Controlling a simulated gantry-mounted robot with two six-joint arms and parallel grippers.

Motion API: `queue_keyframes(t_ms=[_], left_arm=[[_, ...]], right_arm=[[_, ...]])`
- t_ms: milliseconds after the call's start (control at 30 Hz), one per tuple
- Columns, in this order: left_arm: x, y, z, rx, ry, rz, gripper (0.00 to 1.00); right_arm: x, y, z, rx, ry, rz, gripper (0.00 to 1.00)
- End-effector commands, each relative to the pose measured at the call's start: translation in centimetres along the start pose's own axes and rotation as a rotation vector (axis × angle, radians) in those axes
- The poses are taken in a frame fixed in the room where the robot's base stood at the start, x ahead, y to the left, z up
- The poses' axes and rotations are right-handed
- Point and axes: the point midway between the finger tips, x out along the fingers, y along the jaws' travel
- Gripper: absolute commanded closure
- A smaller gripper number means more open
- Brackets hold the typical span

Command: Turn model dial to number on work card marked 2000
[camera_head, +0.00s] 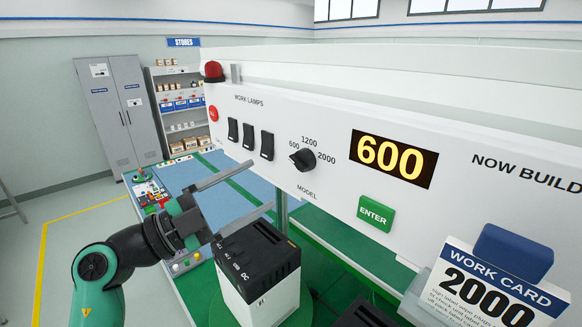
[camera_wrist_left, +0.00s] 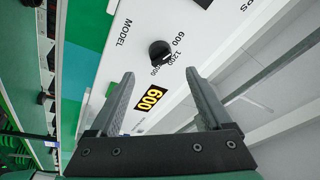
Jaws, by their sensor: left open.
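The black model dial (camera_head: 303,158) is on the white panel, below the labels 600, 1200 and 2000. The display (camera_head: 393,158) reads 600. The work card (camera_head: 490,290) marked 2000 stands at the lower right. My left gripper (camera_head: 262,184) is open and empty, to the left of the dial and apart from it. In the left wrist view the dial (camera_wrist_left: 160,52) shows ahead, roughly midway between the two spread fingers (camera_wrist_left: 160,76), with the yellow 600 display (camera_wrist_left: 150,99) between them. The right gripper is not in view.
A green ENTER button (camera_head: 375,213) is below the display. Three black lamp switches (camera_head: 249,138) are left of the dial. A white and black box (camera_head: 258,268) stands under the panel, close below my left gripper. A red lamp (camera_head: 213,71) tops the panel's left end.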

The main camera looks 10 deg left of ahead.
Motion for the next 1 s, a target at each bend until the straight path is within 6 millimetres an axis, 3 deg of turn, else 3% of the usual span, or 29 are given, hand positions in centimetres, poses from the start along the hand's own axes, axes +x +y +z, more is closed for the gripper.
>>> queue_keyframes(t_ms=[200, 300, 500, 767, 1000], left_arm=[[5.4, 0.0, -0.2, -0.001, 0.004, 0.002, 0.18], [6.9, -0.1, -0.1, -0.001, 0.003, 0.001, 0.18], [8.5, 0.0, -0.1, 0.0, 0.002, 0.0, 0.18], [8.6, 0.0, -0.1, 0.002, 0.001, -0.002, 0.18], [8.6, -0.1, -0.1, 0.002, 0.001, -0.002, 0.59]], right_arm=[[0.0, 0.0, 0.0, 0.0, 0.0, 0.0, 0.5], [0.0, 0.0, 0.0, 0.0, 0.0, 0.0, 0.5], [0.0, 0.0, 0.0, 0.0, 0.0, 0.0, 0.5], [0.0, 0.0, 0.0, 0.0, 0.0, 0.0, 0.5], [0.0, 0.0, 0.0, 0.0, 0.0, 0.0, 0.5]])
